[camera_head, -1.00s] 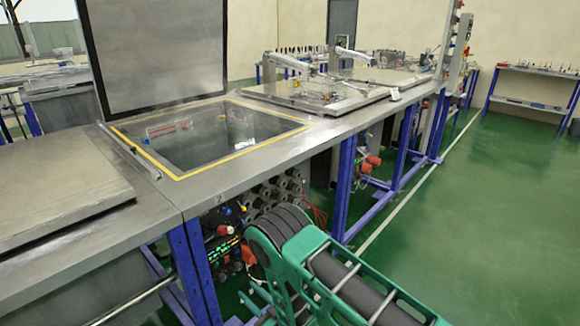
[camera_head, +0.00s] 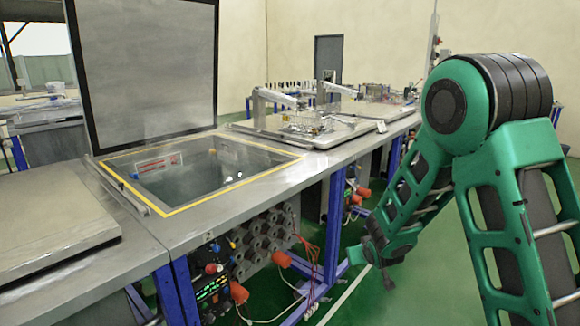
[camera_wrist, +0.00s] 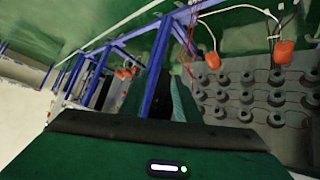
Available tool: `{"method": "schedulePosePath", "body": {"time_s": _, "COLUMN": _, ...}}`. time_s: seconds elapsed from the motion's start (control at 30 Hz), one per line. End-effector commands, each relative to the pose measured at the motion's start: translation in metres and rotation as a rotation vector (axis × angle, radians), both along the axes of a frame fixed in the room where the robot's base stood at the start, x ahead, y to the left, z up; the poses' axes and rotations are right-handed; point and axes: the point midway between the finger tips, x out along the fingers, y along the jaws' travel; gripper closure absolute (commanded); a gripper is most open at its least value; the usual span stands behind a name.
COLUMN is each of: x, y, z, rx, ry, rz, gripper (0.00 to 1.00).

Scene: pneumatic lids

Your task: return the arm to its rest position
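My green arm (camera_head: 490,150) stands raised on the right side of the head view, with its elbow high and its forearm sloping down to the left. My gripper (camera_head: 388,278) is at the low end of the forearm, small and dark, in front of the bench and below its top. No object is seen held.
A large lid (camera_head: 145,75) stands upright behind a yellow-edged opening (camera_head: 200,205) in the metal bench. Blue legs (camera_head: 335,225), cables and orange plugs (camera_head: 238,292) are under the bench. A closed lid (camera_head: 50,215) lies at left.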

Motion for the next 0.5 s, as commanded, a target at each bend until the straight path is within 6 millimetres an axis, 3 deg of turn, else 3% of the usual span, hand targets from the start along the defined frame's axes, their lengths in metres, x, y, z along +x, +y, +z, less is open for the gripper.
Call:
{"method": "schedulePosePath", "body": {"time_s": 0.03, "x": -0.009, "y": -0.023, "z": 0.014, "rx": 0.002, "ry": 0.025, "rz": -0.042, "gripper": 0.71}}
{"method": "schedulePosePath", "body": {"time_s": 0.2, "x": -0.057, "y": -0.088, "z": 0.044, "rx": 0.009, "ry": 0.15, "rz": -0.174, "gripper": 0.71}}
{"method": "schedulePosePath", "body": {"time_s": 0.37, "x": -0.115, "y": -0.137, "z": 0.07, "rx": 0.035, "ry": 0.269, "rz": -0.289, "gripper": 0.71}}
{"method": "schedulePosePath", "body": {"time_s": 0.5, "x": -0.174, "y": -0.17, "z": 0.089, "rx": 0.07, "ry": 0.374, "rz": -0.383, "gripper": 0.71}}
